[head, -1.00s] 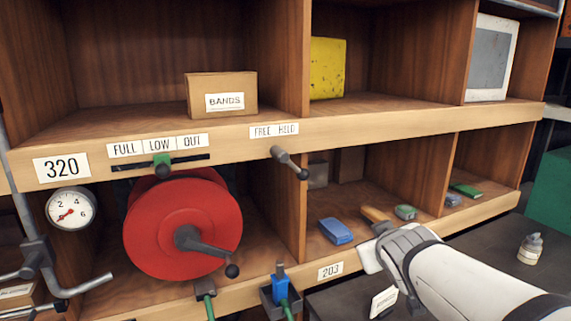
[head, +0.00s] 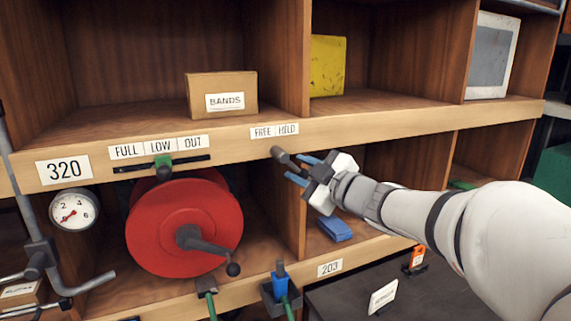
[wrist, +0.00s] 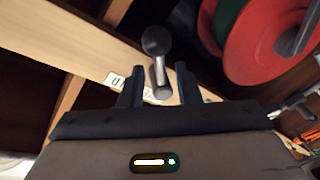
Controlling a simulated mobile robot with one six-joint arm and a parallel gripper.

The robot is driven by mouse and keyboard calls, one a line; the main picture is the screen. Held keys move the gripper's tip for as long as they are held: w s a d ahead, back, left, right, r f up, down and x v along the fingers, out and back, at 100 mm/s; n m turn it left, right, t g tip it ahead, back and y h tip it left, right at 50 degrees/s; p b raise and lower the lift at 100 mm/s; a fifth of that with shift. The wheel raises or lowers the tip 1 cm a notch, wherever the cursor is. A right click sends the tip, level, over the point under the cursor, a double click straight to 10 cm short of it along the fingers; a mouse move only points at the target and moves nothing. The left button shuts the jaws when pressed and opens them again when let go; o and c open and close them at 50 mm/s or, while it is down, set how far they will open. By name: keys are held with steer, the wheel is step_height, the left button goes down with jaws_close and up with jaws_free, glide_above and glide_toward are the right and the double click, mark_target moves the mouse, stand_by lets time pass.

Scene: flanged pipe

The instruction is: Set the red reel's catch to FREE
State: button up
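The red reel (head: 185,228) with its dark crank hangs in the lower left cubby; part of it shows in the wrist view (wrist: 235,30). Its catch is a short grey lever (head: 282,157) on the shelf edge, under the FREE and HELD labels (head: 274,131). The lever slants down to the right, toward the HELD side. My gripper (head: 297,168) is open at the lever's lower end. In the wrist view the lever (wrist: 160,72) with its dark round knob shows between my gripper's two fingers (wrist: 159,68), with gaps on both sides. Contact cannot be told.
A slider (head: 162,161) marked FULL, LOW, OUT and a gauge (head: 73,209) sit left of the catch. A BANDS box (head: 221,94) stands on the shelf above. A blue item (head: 335,229) lies in the cubby below my gripper. A blue-handled fitting (head: 280,284) is at the lower edge.

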steer(key=shift+x, duration=1.4)
steer(key=shift+c, duration=0.4)
jaws_close()
